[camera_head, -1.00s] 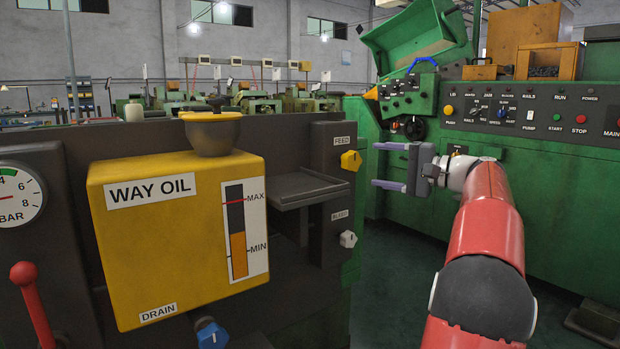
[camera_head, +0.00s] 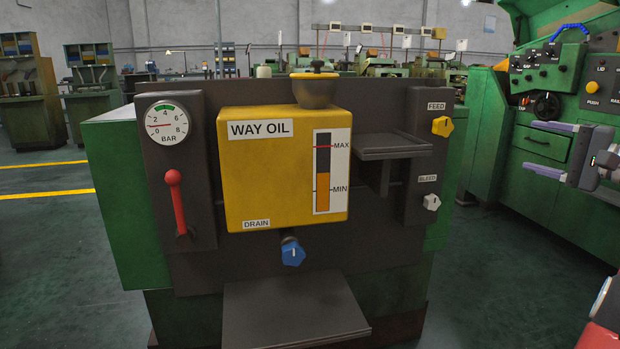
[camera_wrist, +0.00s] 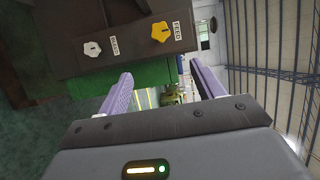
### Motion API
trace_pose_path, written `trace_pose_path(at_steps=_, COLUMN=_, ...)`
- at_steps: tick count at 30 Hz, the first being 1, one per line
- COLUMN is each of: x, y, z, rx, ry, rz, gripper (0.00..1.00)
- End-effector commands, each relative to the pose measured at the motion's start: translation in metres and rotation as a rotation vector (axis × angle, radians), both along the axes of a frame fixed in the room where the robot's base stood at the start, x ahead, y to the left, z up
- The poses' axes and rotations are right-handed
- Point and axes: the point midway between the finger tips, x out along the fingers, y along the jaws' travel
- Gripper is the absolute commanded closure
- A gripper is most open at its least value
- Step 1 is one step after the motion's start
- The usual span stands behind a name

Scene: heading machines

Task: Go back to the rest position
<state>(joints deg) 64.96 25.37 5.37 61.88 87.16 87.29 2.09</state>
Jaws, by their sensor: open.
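My gripper (camera_head: 545,149) is at the right edge of the head view, its two pale purple fingers apart and pointing left, with nothing between them. It hangs in the air to the right of the way oil unit, apart from it. In the wrist view my gripper (camera_wrist: 160,82) also shows open and empty. The yellow way oil tank (camera_head: 270,175) is on the dark panel, its level a little above MIN. The yellow FEED knob (camera_head: 442,126) and white BLEED knob (camera_head: 432,202) are on the panel's right post. Both knobs also show in the wrist view.
A red lever (camera_head: 175,200), a gauge (camera_head: 167,125) near zero, a blue drain knob (camera_head: 293,252) and a small shelf (camera_head: 393,147) are on the unit. A green machine (camera_head: 540,120) stands at right. The floor at left (camera_head: 50,240) is clear.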

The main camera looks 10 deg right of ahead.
Motion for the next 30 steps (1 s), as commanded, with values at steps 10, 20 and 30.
trace_pose_path(at_steps=10, x=0.018, y=0.048, z=-0.006, rx=-0.048, ry=0.094, rz=0.031, gripper=0.33)
trace_pose_path(at_steps=20, x=0.031, y=0.146, z=-0.028, rx=-0.185, ry=0.275, rz=0.092, gripper=0.33)
trace_pose_path(at_steps=30, x=-0.049, y=0.325, z=-0.098, rx=-0.662, ry=0.552, rz=0.251, gripper=0.33)
